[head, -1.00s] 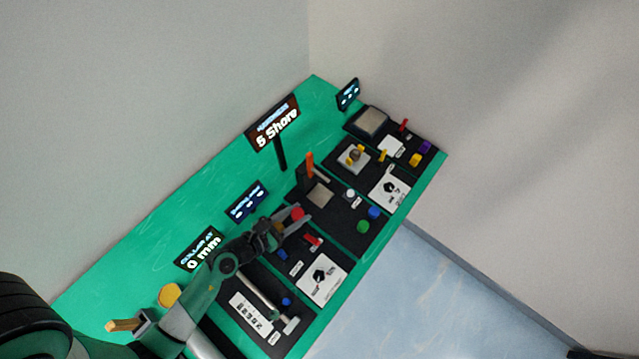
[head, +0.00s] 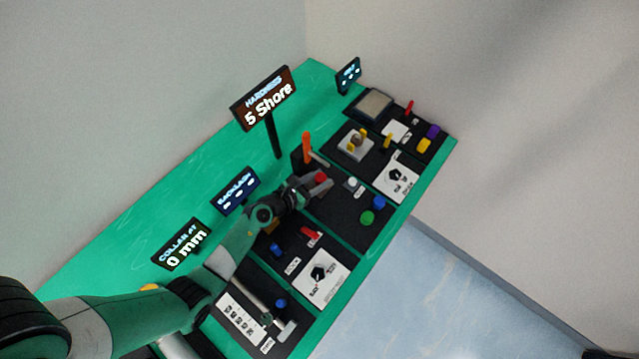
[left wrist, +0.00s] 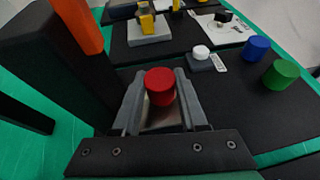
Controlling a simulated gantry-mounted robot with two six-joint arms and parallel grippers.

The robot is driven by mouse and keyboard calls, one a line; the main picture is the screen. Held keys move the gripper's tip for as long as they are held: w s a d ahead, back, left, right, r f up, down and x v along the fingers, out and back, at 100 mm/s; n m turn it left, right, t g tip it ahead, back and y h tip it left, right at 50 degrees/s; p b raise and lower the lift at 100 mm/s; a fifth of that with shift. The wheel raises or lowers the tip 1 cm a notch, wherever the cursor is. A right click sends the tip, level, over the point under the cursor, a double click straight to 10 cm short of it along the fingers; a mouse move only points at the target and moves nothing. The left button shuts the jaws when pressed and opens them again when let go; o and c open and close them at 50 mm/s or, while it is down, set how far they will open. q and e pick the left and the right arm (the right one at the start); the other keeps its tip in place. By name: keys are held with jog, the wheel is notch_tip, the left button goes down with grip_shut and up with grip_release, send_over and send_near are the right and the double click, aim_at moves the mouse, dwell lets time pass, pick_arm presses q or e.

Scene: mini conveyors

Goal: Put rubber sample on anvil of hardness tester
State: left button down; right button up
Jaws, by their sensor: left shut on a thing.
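My left gripper (left wrist: 160,97) is shut on a red rubber sample (left wrist: 159,83), a short cylinder held upright between the fingers. In the head view the left gripper (head: 319,184) is at the hardness tester, with the red sample (head: 320,178) at its fingertips. The tester's dark column (left wrist: 62,50) with an orange lever (left wrist: 80,25) stands just left of the gripper in the wrist view. The grey anvil plate is mostly hidden by the gripper; I cannot tell whether the sample touches it. The display (head: 265,100) reads 5 Shore. My right gripper is not in view.
A blue cylinder (left wrist: 257,47) and a green cylinder (left wrist: 281,73) stand on the tester's black mat. A white button (left wrist: 201,53) is closer. Neighbouring stations hold a red lever (head: 310,232) and a yellow-clamped fixture (head: 354,143).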

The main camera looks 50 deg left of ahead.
pick_arm(q)
jog(key=shift+s+f, duration=0.1)
jog(key=shift+f, duration=0.8)
jog(key=shift+r, duration=0.2)
jog(key=shift+f, duration=0.2)
jog(key=shift+c, duration=2.2)
grip_release()
jog(key=shift+r, duration=0.1)
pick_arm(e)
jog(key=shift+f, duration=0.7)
pick_arm(q)
jog(key=shift+s+r+p, duration=0.3)
jog(key=shift+r, duration=0.05)
jog(key=p+v, duration=0.3)
jog(key=v, duration=0.8)
jog(key=shift+s+d, duration=0.1)
jog(key=shift+s, duration=0.1)
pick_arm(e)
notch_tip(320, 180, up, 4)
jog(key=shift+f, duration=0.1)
